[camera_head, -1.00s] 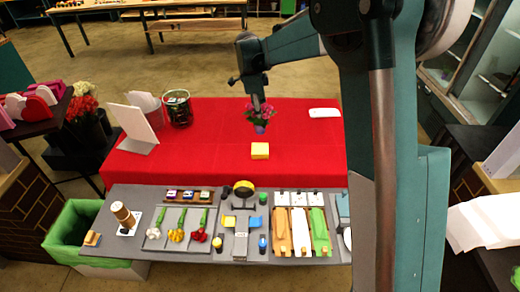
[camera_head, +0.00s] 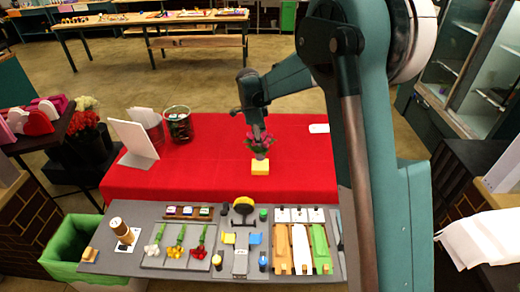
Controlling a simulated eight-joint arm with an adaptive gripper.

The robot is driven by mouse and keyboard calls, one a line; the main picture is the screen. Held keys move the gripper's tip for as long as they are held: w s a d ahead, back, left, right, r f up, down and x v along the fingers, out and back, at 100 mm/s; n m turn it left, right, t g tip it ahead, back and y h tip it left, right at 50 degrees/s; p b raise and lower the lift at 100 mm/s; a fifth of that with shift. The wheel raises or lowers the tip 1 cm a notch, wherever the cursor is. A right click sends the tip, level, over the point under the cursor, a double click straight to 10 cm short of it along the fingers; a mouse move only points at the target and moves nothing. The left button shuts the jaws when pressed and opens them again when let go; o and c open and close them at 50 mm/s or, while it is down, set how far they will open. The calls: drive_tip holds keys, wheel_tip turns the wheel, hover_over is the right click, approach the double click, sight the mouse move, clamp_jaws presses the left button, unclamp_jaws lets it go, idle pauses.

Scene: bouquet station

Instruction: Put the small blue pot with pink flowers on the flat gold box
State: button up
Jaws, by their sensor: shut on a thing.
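The small pot (camera_head: 260,155) with pink flowers (camera_head: 262,142) is upright on the red table. The flat gold box (camera_head: 260,167), which looks yellow, lies on the red cloth. The pot shows right at the far top edge of the box. I cannot tell whether it touches the box or hangs just above it. My gripper (camera_head: 257,131) comes down from above and is shut on the plant. Its fingertips are small and partly hidden by the flowers.
A white upright board (camera_head: 133,145) and a dark round container (camera_head: 178,124) stand on the left of the red table (camera_head: 215,180). A white flat item (camera_head: 319,128) lies at right. The grey bench (camera_head: 150,262) in front holds flowers and tools. Red cloth around the box is clear.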

drive_tip(key=shift+f, duration=1.9)
drive_tip(key=shift+f, duration=0.2)
drive_tip(key=o, duration=1.1)
drive_tip(key=shift+r, duration=0.2)
drive_tip(key=r, duration=0.4)
drive_tip(key=a+r, duration=0.1)
drive_tip(key=r, duration=0.7)
drive_tip(key=shift+s+a, duration=0.1)
drive_tip(key=shift+a, duration=0.3)
drive_tip(key=shift+s+d, duration=0.1)
